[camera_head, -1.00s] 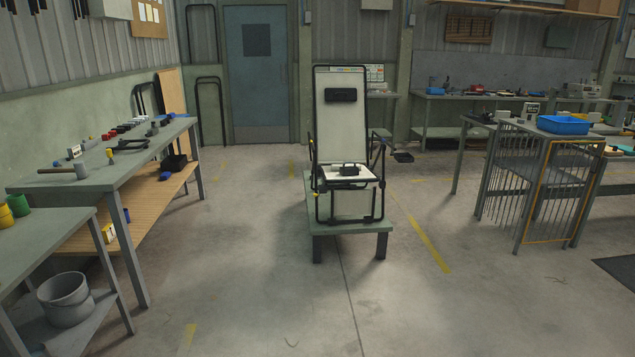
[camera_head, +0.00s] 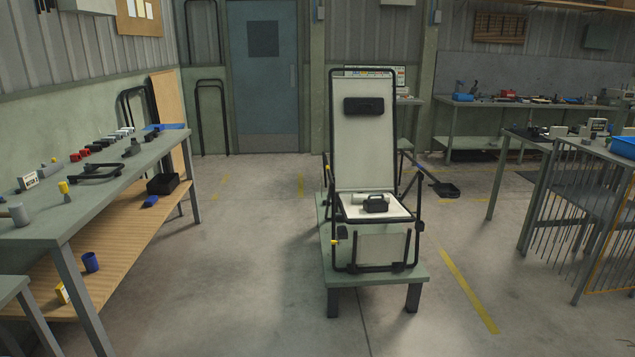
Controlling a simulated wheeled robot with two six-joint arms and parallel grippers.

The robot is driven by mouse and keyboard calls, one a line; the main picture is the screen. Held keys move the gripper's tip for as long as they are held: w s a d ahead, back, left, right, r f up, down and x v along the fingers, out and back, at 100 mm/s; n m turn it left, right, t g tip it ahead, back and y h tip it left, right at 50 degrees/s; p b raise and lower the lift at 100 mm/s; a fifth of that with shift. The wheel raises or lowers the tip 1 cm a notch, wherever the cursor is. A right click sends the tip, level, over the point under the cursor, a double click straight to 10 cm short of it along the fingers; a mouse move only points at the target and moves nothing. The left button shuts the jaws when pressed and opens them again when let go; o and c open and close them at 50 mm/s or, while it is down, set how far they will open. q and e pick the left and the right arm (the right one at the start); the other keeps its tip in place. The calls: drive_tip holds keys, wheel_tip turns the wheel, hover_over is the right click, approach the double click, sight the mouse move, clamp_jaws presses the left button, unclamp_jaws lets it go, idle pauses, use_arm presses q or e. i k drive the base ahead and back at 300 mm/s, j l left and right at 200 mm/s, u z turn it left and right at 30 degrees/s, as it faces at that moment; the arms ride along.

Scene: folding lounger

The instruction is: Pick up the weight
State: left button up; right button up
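A small black weight with a handle on top (camera_head: 375,205) rests on the pale seat of the folding lounger (camera_head: 362,140). A pale cylinder-shaped thing lies just behind it on the seat. The lounger has a black tube frame, an upright white back and a black headrest pad (camera_head: 363,106). It stands on a low green platform (camera_head: 385,278). Neither of my grippers is in view, and nothing touches the weight but the seat.
A long workbench (camera_head: 110,185) with tools and a wooden lower shelf runs along the left. A bench with a wire-grid side (camera_head: 570,200) and a blue bin (camera_head: 622,147) stands at the right.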

sight(370, 205)
drive_tip(key=i+z, duration=0.1)
drive_tip(key=i, duration=0.75)
drive_tip(key=i+j+z, duration=0.15)
drive_tip(key=i, duration=0.7)
